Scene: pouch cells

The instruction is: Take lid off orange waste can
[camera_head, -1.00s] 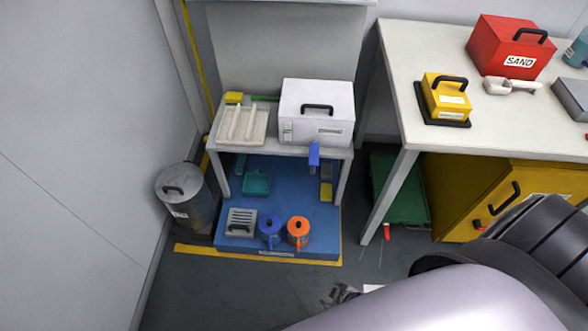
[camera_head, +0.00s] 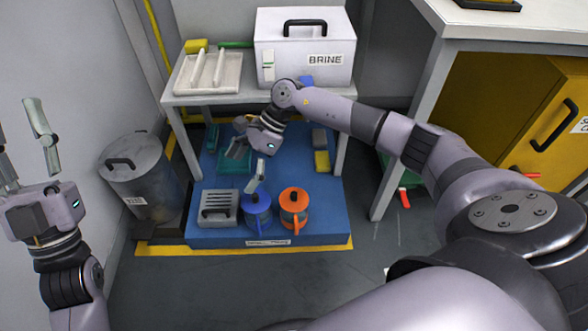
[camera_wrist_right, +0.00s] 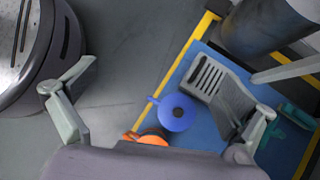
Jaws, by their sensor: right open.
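The orange waste can (camera_head: 294,209) stands upright on the blue platform, its orange lid with a dark knob on top. In the right wrist view, the orange lid (camera_wrist_right: 150,140) shows at the lower edge, partly hidden by my gripper. My right gripper (camera_head: 247,167) is open and empty, above and left of the orange can, over the area behind the blue can (camera_head: 257,212). In the right wrist view, the blue lid (camera_wrist_right: 177,112) lies between the spread fingers (camera_wrist_right: 172,95). My left gripper (camera_head: 22,142) is raised at the far left, open and empty.
A grey slotted box (camera_head: 218,209) stands left of the blue can. A grey bin (camera_head: 140,172) is further left. A small table (camera_head: 205,97) with a white BRINE box (camera_head: 305,47) overhangs the platform. The floor in front is clear.

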